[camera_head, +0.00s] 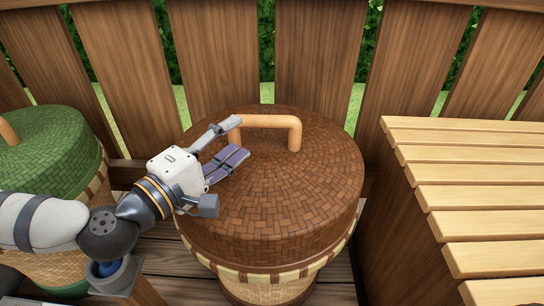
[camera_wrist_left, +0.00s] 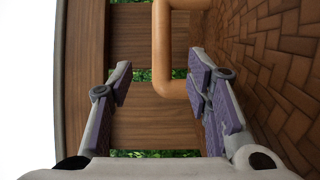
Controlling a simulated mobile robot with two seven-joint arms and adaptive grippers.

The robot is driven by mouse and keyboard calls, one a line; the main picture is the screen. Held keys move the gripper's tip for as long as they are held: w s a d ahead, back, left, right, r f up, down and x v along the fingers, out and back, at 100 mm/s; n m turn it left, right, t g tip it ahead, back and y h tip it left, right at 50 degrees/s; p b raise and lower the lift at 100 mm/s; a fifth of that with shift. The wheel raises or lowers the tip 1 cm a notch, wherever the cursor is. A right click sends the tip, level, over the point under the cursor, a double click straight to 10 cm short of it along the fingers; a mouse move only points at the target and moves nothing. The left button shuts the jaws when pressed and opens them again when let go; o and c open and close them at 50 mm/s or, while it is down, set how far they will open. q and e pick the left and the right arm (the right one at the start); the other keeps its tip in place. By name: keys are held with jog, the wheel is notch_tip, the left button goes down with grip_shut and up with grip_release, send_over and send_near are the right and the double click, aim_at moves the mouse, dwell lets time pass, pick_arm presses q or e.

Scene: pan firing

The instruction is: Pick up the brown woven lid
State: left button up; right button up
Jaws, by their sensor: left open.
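The brown woven lid (camera_head: 310,185) sits on a round woven basket (camera_head: 255,290) in the middle of the head view. An orange-tan arched handle (camera_head: 268,121) stands on its top. My left gripper (camera_head: 239,137) is open over the lid's left part, its tips at the left end of the handle. In the left wrist view the handle (camera_wrist_left: 160,45) shows between the open fingers of the left gripper (camera_wrist_left: 160,62), nearer the right one. The lid (camera_wrist_left: 285,65) fills the right side there. I cannot tell whether a finger touches it. My right gripper is not in view.
A green woven lid (camera_head: 45,150) on another basket stands at the left. A slatted wooden bench (camera_head: 470,170) stands close on the right. A wooden fence (camera_head: 320,50) runs behind the baskets.

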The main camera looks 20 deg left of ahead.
aim_at(259, 125)
pick_arm(q)
jog(key=x, duration=0.8)
jog(key=shift+w+d+f+b, duration=0.25)
jog(key=shift+d+b, duration=0.15)
jog(key=shift+d, duration=0.1)
jog(key=shift+r, duration=0.1)
grip_shut()
